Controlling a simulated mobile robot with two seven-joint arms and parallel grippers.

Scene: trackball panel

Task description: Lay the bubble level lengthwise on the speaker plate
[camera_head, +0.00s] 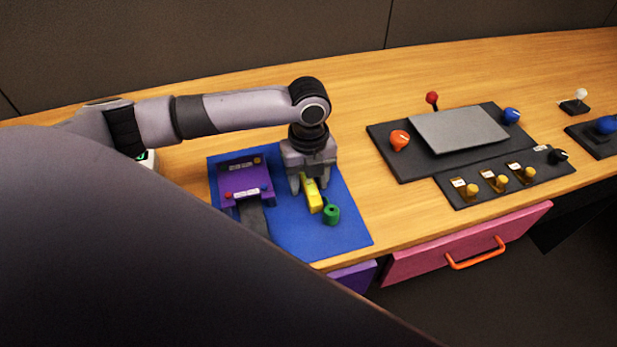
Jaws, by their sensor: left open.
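The yellow bubble level (313,197) lies on the blue mat, pointing towards the front edge. My left gripper (311,186) hangs down over its far end, fingers apart, one on each side; I cannot tell if they touch it. The gripper hides the level's far end. A flat grey plate (457,129), which looks like the speaker plate, sits on a black panel to the right, with nothing lying on it. My right gripper is not in view.
On the blue mat (290,243) are a green knob-like piece (332,214) close to the level and a purple device (246,182). Orange (399,140), red (432,98) and blue (511,116) controls surround the plate. Several yellow switches stand in front. Bare wood lies between mat and panel.

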